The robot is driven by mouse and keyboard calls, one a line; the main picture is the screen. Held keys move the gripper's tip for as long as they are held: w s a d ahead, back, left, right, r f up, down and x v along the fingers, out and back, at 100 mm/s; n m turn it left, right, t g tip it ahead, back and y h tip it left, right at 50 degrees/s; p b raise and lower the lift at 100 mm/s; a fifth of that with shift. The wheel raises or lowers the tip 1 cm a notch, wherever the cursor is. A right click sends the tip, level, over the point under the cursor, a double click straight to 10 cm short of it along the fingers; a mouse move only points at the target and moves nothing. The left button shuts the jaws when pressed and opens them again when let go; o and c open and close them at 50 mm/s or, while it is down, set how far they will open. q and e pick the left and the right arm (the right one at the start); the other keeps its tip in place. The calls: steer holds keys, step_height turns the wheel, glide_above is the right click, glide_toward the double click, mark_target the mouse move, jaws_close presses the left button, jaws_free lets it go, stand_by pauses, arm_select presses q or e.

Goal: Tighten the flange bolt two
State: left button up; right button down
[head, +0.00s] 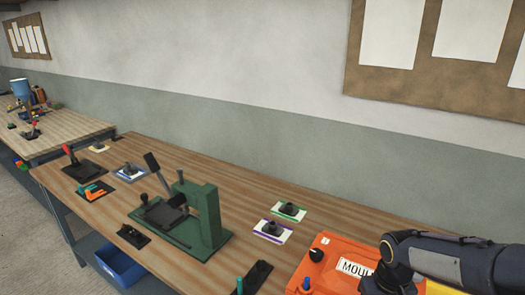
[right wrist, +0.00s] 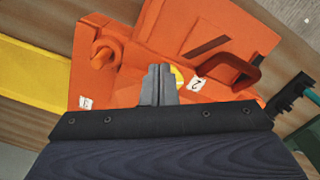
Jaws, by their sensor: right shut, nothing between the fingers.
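The orange mould (head: 325,257) sits at the front right of the bench, with part of its white lettered label hidden by my right arm. The mould fills much of the right wrist view (right wrist: 150,35). A white tag marked 2 (right wrist: 201,83) lies on its flange, and a small yellow part (right wrist: 179,76), perhaps flange bolt two, shows just left of it. My right gripper (right wrist: 159,68) is shut and empty, its fingertips over or beside the yellow part; whether they touch it I cannot tell. Another white tag (right wrist: 85,102) is at the flange's left. My left gripper is out of view.
A dark red clamp-like bracket (right wrist: 232,68) rises close to the right of my fingers. A green press (head: 205,215) stands mid-bench. Several small fixtures, including a green-edged plate (head: 301,214), lie around it. A blue bin (head: 118,265) sits below the bench.

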steer(key=shift+f+b, duration=0.85)
steer(key=shift+f, duration=0.7)
steer(key=shift+w, duration=0.3)
steer(key=shift+a+r, duration=0.1)
steer(key=shift+a, duration=0.6)
steer(key=shift+s, duration=0.25)
step_height(320, 180, up, 6)
steer(key=p, duration=0.5)
steer(key=shift+s, duration=0.15)
